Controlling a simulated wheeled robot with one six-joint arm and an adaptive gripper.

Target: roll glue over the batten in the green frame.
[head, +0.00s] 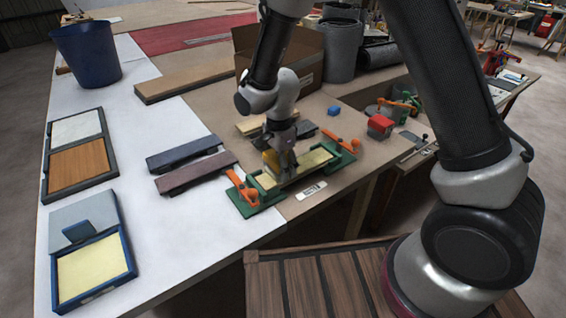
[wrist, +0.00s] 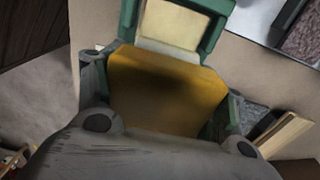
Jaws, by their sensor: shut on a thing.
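The green frame (head: 243,209) lies near the front edge of the table, with orange clamps at both ends. A pale batten (head: 316,160) lies lengthwise in it. In the wrist view the frame (wrist: 128,18) and the batten (wrist: 172,28) show at the top. My gripper (head: 284,170) is over the middle of the batten, shut on a yellow roller (wrist: 165,85). The roller (head: 270,160) is partly hidden by the fingers in the head view. Its underside is hidden, so I cannot tell whether it touches the batten. A blue tray (head: 129,258) with a pale yellow bed lies at the front left.
Two dark battens (head: 184,152) (head: 196,171) lie left of the frame. A tray with white and wood panels (head: 44,168) and a blue bucket (head: 86,55) stand farther left. A cardboard box (head: 312,58) is behind my gripper.

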